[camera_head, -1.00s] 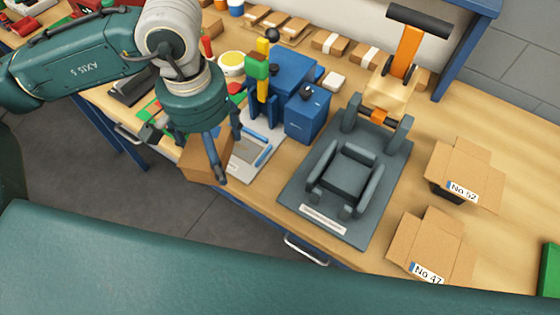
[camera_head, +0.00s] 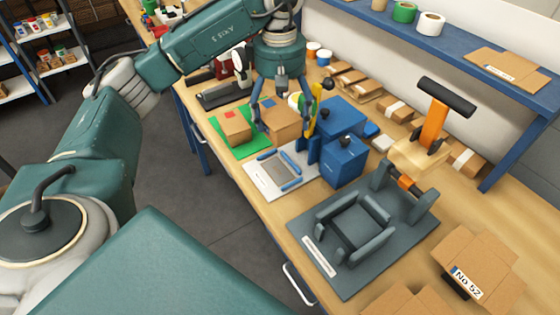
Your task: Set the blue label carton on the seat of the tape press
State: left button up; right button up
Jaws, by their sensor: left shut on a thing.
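The blue label carton (camera_head: 283,124) is a brown box with a blue patch on top. My left gripper (camera_head: 283,118) has its fingers on either side of it and is shut on it. I cannot tell whether the carton touches the surface below. The tape press has a dark grey base (camera_head: 332,278), a low-walled seat (camera_head: 357,230) and an orange lever (camera_head: 434,124) with a black grip standing up behind. The seat is empty and lies to the right and nearer than the carton. My right gripper is not in view.
A red label carton (camera_head: 236,129) sits on a green mat (camera_head: 254,152) beside the held one. A light tray (camera_head: 262,187) and a blue machine (camera_head: 344,160) lie between carton and press.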

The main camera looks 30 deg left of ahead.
pick_arm(q)
jog(key=p, duration=0.2)
send_over(282, 169)
notch_tip(282, 169, down, 11)
jog(key=shift+a, duration=0.1)
notch_tip(282, 169, down, 4)
jog(key=shift+s+p, duration=0.1)
jog(key=shift+p, duration=0.7)
jog(key=shift+f, duration=0.5)
jog(key=o, duration=1)
jog(key=shift+r, duration=0.1)
jog(key=shift+o, duration=1.4)
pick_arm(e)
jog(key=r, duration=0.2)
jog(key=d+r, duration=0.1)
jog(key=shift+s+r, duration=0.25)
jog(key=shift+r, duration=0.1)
